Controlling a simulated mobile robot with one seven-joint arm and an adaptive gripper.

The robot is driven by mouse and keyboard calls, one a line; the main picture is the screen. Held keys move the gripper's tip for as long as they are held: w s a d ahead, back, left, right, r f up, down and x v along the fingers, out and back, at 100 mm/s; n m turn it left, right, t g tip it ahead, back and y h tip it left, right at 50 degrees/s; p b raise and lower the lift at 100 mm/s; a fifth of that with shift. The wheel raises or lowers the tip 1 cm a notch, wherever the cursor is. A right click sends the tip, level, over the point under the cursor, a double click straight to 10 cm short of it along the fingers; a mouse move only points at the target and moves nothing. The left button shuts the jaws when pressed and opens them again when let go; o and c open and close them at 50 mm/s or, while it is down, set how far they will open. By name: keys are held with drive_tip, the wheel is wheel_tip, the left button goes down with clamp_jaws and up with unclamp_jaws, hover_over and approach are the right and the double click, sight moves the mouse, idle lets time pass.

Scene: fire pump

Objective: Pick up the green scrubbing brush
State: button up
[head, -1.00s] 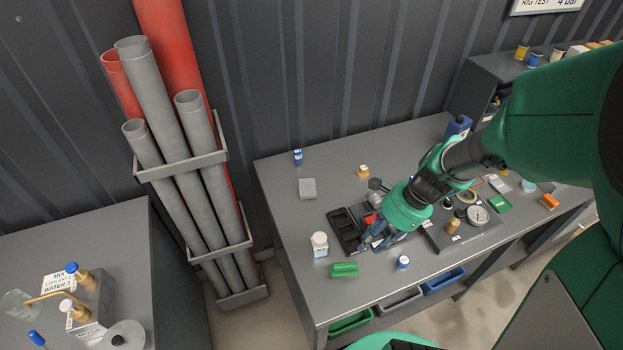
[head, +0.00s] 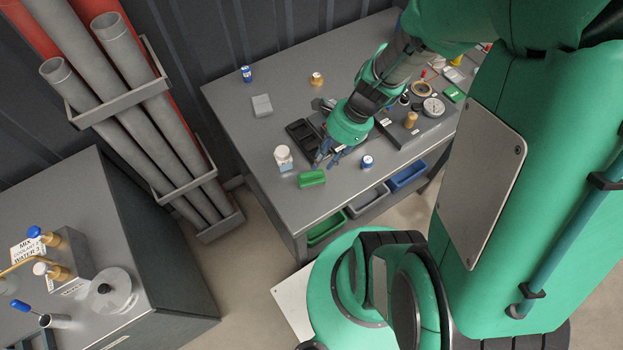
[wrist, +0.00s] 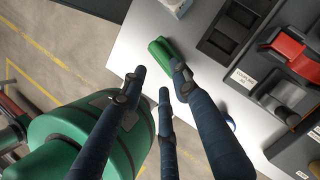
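The green scrubbing brush (head: 311,178) lies near the front left of the workbench (head: 255,162), close to its edge. In the wrist view the brush (wrist: 163,55) lies just beyond the fingertips, and one finger overlaps its end. My gripper (head: 325,160) is above the bench, just behind and to the right of the brush in the head view. In the wrist view its three blue fingers (wrist: 160,78) are spread apart with nothing between them, so it is open. I cannot tell its height above the brush.
A white bottle (head: 284,158) stands behind the brush, to its left. A black compartment tray (head: 301,136) lies behind my gripper. Coloured bins (head: 367,201) hang below the bench front. The bench's left part is mostly clear.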

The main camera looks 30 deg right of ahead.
sight(313, 175)
drive_tip(key=shift+x, duration=1.05)
drive_tip(key=shift+f, duration=0.15)
drive_tip(key=shift+b+x, duration=1.1)
drive_tip(key=shift+x, duration=1.4)
drive_tip(key=shift+d, duration=0.1)
clamp_jaws()
